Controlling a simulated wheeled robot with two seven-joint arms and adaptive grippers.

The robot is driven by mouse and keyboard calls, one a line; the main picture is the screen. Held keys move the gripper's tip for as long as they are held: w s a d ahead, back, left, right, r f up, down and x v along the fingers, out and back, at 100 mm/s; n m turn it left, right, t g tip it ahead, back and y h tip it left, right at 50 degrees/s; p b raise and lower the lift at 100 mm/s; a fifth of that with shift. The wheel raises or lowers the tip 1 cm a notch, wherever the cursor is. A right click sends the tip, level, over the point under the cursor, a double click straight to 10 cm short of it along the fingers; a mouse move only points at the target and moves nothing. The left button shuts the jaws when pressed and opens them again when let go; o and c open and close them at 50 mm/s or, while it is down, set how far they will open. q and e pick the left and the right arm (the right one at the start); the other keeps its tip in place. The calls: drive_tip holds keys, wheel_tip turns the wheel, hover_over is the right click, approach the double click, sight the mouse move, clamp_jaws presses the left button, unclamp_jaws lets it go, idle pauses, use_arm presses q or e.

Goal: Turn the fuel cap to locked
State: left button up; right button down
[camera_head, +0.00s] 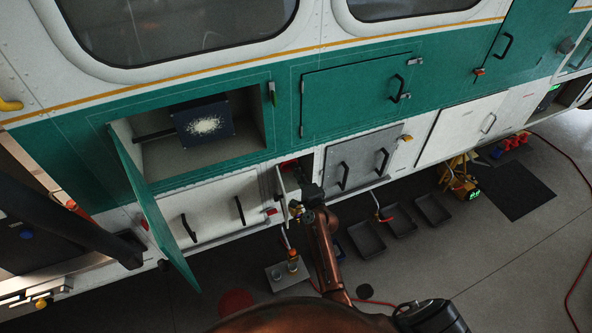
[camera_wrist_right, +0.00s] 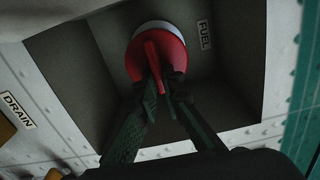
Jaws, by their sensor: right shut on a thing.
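The red fuel cap (camera_wrist_right: 142,62) sits in a dark recess beside a FUEL label (camera_wrist_right: 204,35) in the right wrist view. Its raised red grip bar (camera_wrist_right: 153,58) runs nearly up and down in that picture, and a pale ring shows at its upper edge. My right gripper (camera_wrist_right: 163,93) is shut on the cap's grip bar, one finger on each side. In the head view my right gripper (camera_head: 305,194) reaches into the small open fuel bay, where the cap is mostly hidden. My left gripper is not in view.
A small open door (camera_head: 281,192) stands just left of my right gripper. A large green door (camera_head: 158,207) hangs open further left. A DRAIN label (camera_wrist_right: 17,110) is beside the recess. Grey trays (camera_head: 367,240) and a small stand (camera_head: 289,274) are on the floor.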

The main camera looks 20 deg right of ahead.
idle(0.3)
drive_tip(key=c, duration=2.3)
unclamp_jaws()
drive_tip(key=shift+c, duration=0.2)
